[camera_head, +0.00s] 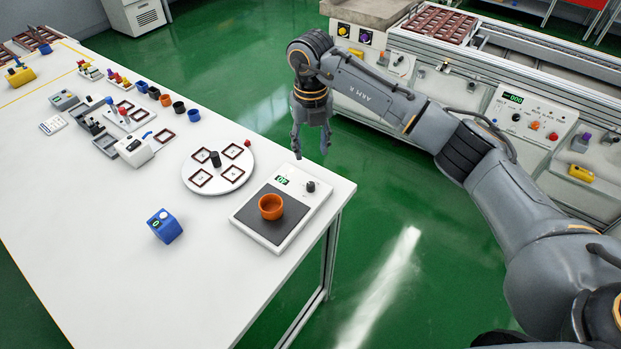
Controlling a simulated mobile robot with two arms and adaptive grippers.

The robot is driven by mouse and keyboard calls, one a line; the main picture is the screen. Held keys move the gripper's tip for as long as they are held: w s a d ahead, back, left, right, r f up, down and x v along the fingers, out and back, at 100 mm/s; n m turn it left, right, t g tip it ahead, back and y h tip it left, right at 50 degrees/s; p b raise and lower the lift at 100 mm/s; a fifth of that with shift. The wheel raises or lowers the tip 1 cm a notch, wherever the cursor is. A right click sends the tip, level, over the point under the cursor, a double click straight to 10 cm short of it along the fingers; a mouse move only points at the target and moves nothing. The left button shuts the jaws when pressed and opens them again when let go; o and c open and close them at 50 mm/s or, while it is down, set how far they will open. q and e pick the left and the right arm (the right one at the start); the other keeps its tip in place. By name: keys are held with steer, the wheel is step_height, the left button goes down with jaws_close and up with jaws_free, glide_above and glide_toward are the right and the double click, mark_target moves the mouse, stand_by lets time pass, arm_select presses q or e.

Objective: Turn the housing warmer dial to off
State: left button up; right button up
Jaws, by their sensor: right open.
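A white flat device (244,219) with a dark top plate stands at the near right corner of the white table; it looks like the housing warmer. An orange cup (271,206) stands upright on its plate. A small green display (282,180) and a black dial (310,186) sit along its far edge. The display and the dial's setting are too small to read surely. My right gripper (311,151) is open and empty, fingers pointing down, beyond the table's right edge. In the picture it is above the dial and apart from it. My left gripper is out of view.
A white round turntable (218,191) with framed parts stands left of the device. A blue box (164,226) stands at the front. Several small cups and tools line the table's far side. A conveyor machine with a control panel (530,116) stands across the green floor.

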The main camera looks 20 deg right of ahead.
mark_target(311, 184)
step_height(311, 184, down, 12)
steer(key=p, duration=0.2)
steer(key=shift+p, duration=0.35)
jaws_close()
